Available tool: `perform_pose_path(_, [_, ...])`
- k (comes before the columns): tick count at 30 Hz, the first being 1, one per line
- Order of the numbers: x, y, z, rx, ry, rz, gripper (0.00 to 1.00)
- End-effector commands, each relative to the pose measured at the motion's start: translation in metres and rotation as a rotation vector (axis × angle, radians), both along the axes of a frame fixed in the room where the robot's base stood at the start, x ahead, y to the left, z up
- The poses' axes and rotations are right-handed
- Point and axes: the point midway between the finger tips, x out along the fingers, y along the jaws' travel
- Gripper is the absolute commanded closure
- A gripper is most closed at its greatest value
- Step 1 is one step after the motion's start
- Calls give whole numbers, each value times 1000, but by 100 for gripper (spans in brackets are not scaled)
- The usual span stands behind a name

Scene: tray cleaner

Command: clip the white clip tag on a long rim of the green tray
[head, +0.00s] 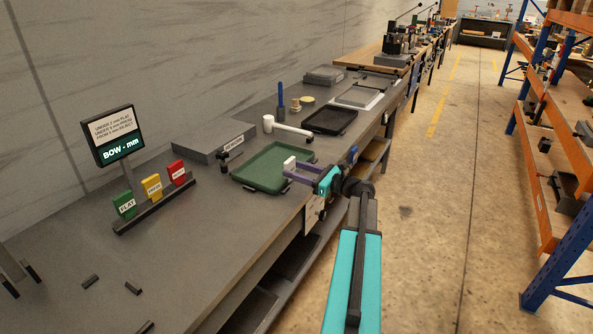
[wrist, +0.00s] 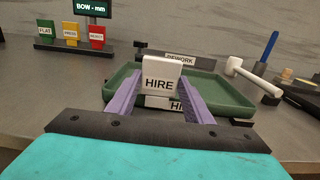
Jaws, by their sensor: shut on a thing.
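The green tray (head: 262,184) lies flat on the grey bench, with its near long rim towards my arm. My gripper (head: 291,171) reaches over the near right part of the tray, its purple fingers shut on the white clip tag (head: 289,161). In the wrist view the tag (wrist: 160,76) stands upright between the fingertips and reads "HIRE". A lower white piece with part of the same lettering shows below it, partly hidden by the fingers. The tray (wrist: 226,97) spreads behind the tag. I cannot tell whether the tag touches the rim.
A sign (head: 114,136) reading "BOW - mm" stands at the left behind green, yellow and red label blocks (head: 152,187). A grey "REWORK" slab (head: 213,140) lies behind the tray. A white mallet (head: 288,128) and black tray (head: 330,121) lie beyond. The front left bench is mostly clear.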

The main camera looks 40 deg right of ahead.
Motion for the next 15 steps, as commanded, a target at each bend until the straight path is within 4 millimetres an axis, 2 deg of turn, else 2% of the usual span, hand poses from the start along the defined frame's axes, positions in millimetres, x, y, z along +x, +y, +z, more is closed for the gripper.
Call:
perform_pose_path(1, [0,0,-1,0,0,0,75])
perform_pose_path(2, [0,0,-1,0,0,0,52])
perform_pose_path(6, [0,0,-1,0,0,0,32])
perform_pose_path(15, [-1,0,-1,0,0,0,32])
